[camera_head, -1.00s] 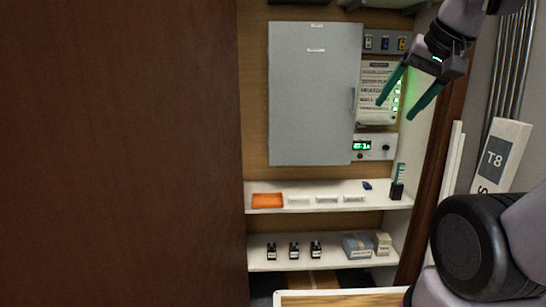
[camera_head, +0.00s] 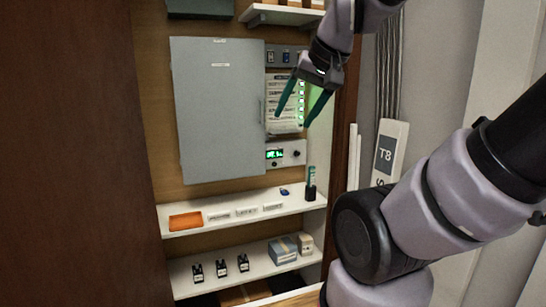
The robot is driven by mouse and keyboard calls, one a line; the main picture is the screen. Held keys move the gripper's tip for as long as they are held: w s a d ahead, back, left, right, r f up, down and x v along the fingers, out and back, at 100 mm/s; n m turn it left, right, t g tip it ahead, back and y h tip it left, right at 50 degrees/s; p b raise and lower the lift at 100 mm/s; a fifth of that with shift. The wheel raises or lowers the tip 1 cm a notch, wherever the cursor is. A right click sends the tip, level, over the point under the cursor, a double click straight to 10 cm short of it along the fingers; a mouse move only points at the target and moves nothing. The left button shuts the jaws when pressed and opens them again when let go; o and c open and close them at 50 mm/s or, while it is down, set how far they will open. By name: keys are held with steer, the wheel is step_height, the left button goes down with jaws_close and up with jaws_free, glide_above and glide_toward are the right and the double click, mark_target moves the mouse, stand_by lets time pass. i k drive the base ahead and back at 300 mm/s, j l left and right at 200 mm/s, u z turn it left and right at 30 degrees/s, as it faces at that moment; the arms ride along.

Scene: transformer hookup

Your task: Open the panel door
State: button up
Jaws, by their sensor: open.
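The panel door (camera_head: 219,110) is a flat grey rectangle on the wooden back wall of the cabinet, and it looks closed. A small pale label sits near its top. Its handle (camera_head: 262,108) is a small dark vertical piece at the right edge. My gripper (camera_head: 291,120) hangs from above with two green fingers spread apart. It is empty and appears to the right of the handle, in front of the instruction sheet. How far it stands from the panel is hard to tell.
A brown wooden door (camera_head: 75,160) fills the left side. Right of the panel are a lit meter box (camera_head: 285,153) and an instruction sheet (camera_head: 284,97).

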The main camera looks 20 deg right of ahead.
mark_target(220, 84)
steer(key=i+j+z, duration=0.25)
steer(key=i, duration=0.15)
steer(key=i+j+z, duration=0.3)
steer(key=i, duration=0.05)
